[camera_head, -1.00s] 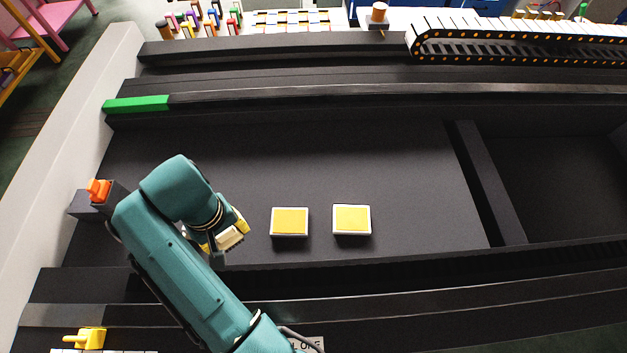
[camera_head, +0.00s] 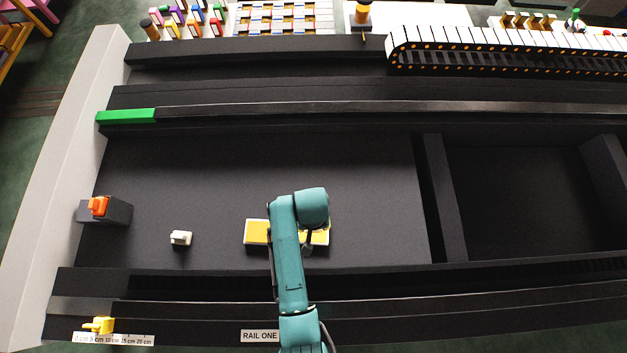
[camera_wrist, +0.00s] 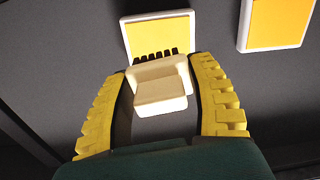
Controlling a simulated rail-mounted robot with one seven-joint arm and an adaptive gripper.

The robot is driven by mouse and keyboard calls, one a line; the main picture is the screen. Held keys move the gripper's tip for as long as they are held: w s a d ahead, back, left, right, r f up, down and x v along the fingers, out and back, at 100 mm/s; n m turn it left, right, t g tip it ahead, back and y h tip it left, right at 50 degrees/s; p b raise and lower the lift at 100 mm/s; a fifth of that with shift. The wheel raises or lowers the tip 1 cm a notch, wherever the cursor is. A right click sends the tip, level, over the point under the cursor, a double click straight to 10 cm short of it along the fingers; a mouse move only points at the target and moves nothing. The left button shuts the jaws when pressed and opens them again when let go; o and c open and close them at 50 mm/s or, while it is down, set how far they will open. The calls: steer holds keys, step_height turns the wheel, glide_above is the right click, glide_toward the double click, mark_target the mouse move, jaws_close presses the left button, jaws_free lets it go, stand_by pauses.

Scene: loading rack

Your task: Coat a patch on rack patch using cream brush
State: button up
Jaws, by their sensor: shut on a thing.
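My gripper (camera_wrist: 160,78), with yellow ribbed fingers, is shut on the cream brush (camera_wrist: 160,92). The brush is a cream block with a row of dark bristles at its far end. In the wrist view the bristles overlap the near part of a yellow patch (camera_wrist: 158,33) with a white border; I cannot tell whether they touch it. A second such patch (camera_wrist: 276,20) lies to the upper right. In the head view my arm partly covers the left patch (camera_head: 256,232) and the right patch (camera_head: 322,234), and the brush is hidden there.
A small white block (camera_head: 181,238) stands on the dark rack floor (camera_head: 230,170), left of the patches. An orange-topped dark block (camera_head: 99,206) sits at the left wall. A raised divider (camera_head: 443,200) lies right. The floor behind the patches is clear.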

steer(key=shift+f+b, duration=3.15)
steer(key=shift+b, duration=0.1)
steer(key=shift+f, duration=0.55)
step_height(320, 180, up, 7)
steer(key=p, duration=0.7)
steer(key=shift+r+p, duration=0.1)
steer(key=shift+p, duration=0.25)
